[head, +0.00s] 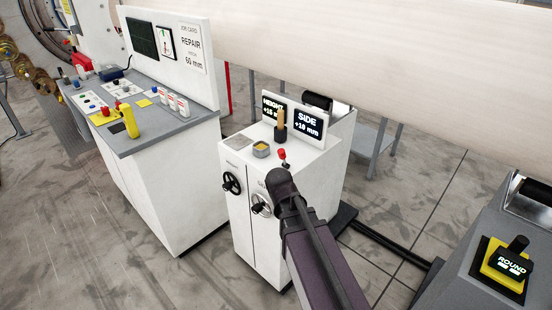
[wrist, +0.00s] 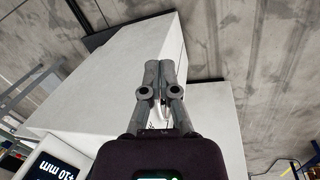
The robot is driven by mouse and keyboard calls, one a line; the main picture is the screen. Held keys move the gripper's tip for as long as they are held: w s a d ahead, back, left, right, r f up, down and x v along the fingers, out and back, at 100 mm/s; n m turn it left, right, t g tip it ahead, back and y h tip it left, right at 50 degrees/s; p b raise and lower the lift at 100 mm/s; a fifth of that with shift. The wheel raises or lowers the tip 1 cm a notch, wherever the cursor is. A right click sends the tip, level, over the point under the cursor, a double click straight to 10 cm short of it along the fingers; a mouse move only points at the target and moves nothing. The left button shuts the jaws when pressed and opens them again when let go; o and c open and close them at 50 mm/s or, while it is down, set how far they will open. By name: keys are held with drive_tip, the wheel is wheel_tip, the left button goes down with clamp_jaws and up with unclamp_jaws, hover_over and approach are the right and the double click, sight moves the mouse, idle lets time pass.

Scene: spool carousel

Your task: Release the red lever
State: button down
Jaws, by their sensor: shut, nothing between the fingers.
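A small lever with a red knob (head: 282,153) stands on top of the white cabinet (head: 290,163), near its front right edge. It stands just beyond the rounded dark end of my arm in the head view. My gripper (wrist: 160,68) is shut and empty, its two grey fingers side by side over the white cabinet in the wrist view. In the head view my arm hides the fingers. A tiny light and reddish bit shows between the finger bases in the wrist view; I cannot tell if it is the lever. I cannot tell whether the gripper touches the lever.
A control desk (head: 180,128) is at the left. A large pale roll (head: 400,65) spans the back. A ROUND switch (head: 511,262) is at the right.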

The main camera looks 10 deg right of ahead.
drive_tip(key=w+a+r+n+t+h, duration=0.2)
drive_tip(key=w+a+r+n+h, duration=0.2)
drive_tip(key=w+n, duration=0.5)
drive_tip(key=w+a+r+n+t+h, duration=0.3)
drive_tip(key=w+a+r+n+h, duration=0.2)
drive_tip(key=w+a+n, duration=0.3)
drive_tip(key=shift+w+a+r+n, duration=0.35)
drive_tip(key=shift+w+n, duration=0.35)
drive_tip(key=shift+w, duration=0.45)
drive_tip(key=shift+d+f, duration=0.1)
drive_tip(key=shift+d, duration=0.1)
drive_tip(key=b, duration=0.4)
approach(282, 158)
drive_tip(key=w+d+f, duration=0.3)
drive_tip(key=f, duration=0.1)
drive_tip(key=shift+w+d+r+p, duration=0.1)
drive_tip(key=shift+d+p, duration=0.05)
drive_tip(key=shift+d, duration=0.25)
drive_tip(key=shift+w+d+r+p, duration=0.1)
drive_tip(key=shift+d+p, duration=0.05)
drive_tip(key=shift+d, duration=0.3)
